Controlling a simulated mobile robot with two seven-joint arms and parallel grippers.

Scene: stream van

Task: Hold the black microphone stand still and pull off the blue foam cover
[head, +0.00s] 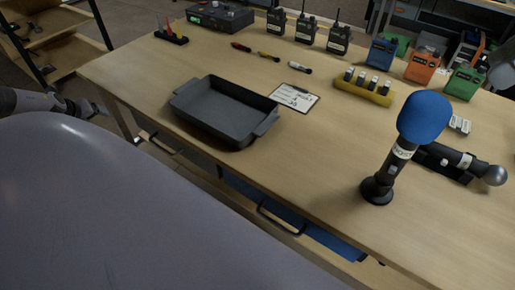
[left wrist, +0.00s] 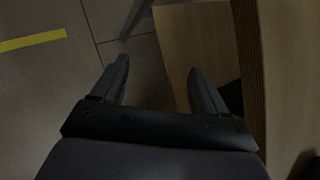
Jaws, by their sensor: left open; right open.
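The blue foam cover (head: 424,117) sits on top of the microphone on the black microphone stand (head: 377,189), which stands upright with a slight lean near the table's front edge at the right. My left gripper (head: 88,109) is at the far left of the head view, off the table and far from the stand. In the left wrist view my left gripper (left wrist: 155,85) is open and empty, above the floor beside a wooden edge. My right gripper is not in view.
A black tray (head: 188,112) sits on the wooden table (head: 300,155). A second microphone (head: 455,160) lies right of the stand. The table front left of the stand is clear.

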